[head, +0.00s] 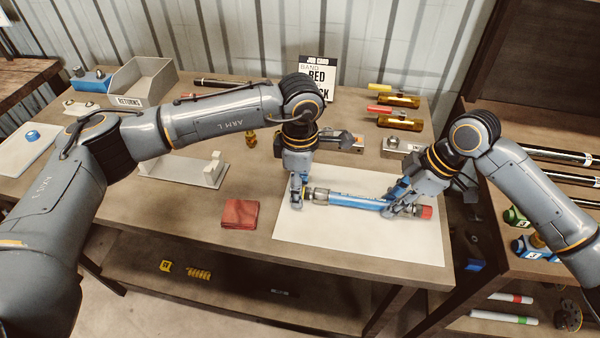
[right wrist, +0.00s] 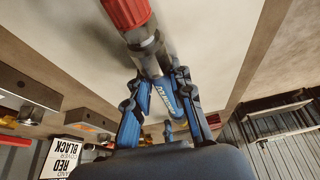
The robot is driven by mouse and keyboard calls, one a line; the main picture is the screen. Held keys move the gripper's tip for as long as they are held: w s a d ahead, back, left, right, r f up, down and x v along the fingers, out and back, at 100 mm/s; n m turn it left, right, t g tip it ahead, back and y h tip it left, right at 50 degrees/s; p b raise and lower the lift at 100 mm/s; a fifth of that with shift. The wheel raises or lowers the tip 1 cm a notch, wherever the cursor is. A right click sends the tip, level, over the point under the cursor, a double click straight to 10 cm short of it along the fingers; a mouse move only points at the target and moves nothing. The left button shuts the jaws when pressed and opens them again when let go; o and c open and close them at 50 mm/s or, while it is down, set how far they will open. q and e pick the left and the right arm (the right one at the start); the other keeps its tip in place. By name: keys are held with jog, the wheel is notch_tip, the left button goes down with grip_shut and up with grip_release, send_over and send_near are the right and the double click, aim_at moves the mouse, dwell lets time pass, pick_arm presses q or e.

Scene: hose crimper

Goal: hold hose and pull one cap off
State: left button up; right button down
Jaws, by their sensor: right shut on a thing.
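A blue hose (head: 350,201) with metal end fittings lies along the white mat, held at or just above it. A red cap (head: 426,212) covers its right end. The cap also shows in the right wrist view (right wrist: 126,12), beyond the metal fitting (right wrist: 148,52). My right gripper (head: 393,206) is shut on the hose near the capped end, its fingers on both sides of the blue body (right wrist: 166,96). My left gripper (head: 299,192) points down at the hose's left end, beside the metal fitting there. Its fingers partly hide that end, so I cannot tell its grip or see a cap there.
The white mat (head: 340,240) is clear in front of the hose. A red folded cloth (head: 240,214) lies left of it. A white cradle (head: 190,172), a grey returns bin (head: 145,80) and a sign (head: 317,72) stand further back. A shelf rack (head: 505,160) stands close on the right.

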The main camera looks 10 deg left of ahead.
aim_at(281, 194)
pick_arm(q)
jog(key=shift+f, duration=0.2)
grip_shut()
dwell(0.3)
jog(key=shift+a, duration=0.8)
dwell(0.5)
jog(key=shift+a, duration=0.15)
jog(key=shift+a, duration=1.25)
jog(key=shift+r, duration=2.55)
pick_arm(e)
jog(key=c, duration=1.1)
grip_release()
